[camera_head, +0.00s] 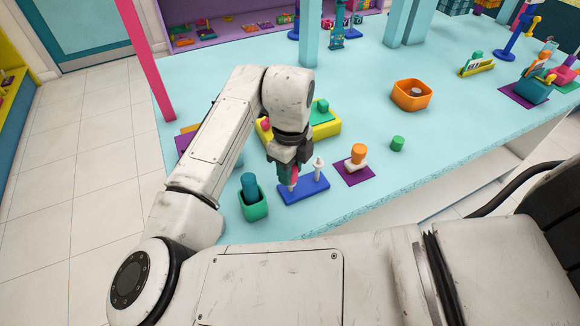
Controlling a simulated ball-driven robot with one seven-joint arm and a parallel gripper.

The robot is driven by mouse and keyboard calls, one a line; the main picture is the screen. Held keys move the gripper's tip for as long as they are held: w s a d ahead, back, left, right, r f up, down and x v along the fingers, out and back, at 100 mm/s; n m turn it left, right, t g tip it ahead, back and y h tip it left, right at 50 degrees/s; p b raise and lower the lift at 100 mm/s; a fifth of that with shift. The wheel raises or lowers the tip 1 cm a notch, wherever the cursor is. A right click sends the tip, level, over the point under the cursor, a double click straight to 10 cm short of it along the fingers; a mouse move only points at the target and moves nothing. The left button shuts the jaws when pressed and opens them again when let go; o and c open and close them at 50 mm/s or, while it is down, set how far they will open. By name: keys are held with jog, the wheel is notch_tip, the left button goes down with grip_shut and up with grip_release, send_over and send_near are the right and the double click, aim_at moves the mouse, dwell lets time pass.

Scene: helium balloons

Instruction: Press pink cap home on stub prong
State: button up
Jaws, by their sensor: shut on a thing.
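The blue base (305,191) lies on the light blue table and bears upright white prongs. One white prong (318,168) stands bare on its right side. My gripper (291,170) points down over the left part of the base. It is shut on the pink cap (295,174), of which only a strip shows between the dark fingers. A bit of white shows just below the cap, at the left prong (292,186). I cannot tell how far the cap sits down on that prong.
A green cup (253,205) with a blue cylinder stands close left. An orange cylinder (358,153) on a white piece sits on a purple mat right of the base. A green cylinder (397,144), orange bowl (410,98) and yellow tray (330,127) stand farther back.

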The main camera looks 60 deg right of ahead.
jog(key=shift+f+b, duration=0.5)
jog(key=shift+f, duration=0.25)
jog(key=o, duration=1.2)
jog(key=shift+r, duration=0.1)
jog(key=shift+c, duration=0.2)
jog(key=shift+r+p, duration=3.05)
jog(key=shift+r, duration=1)
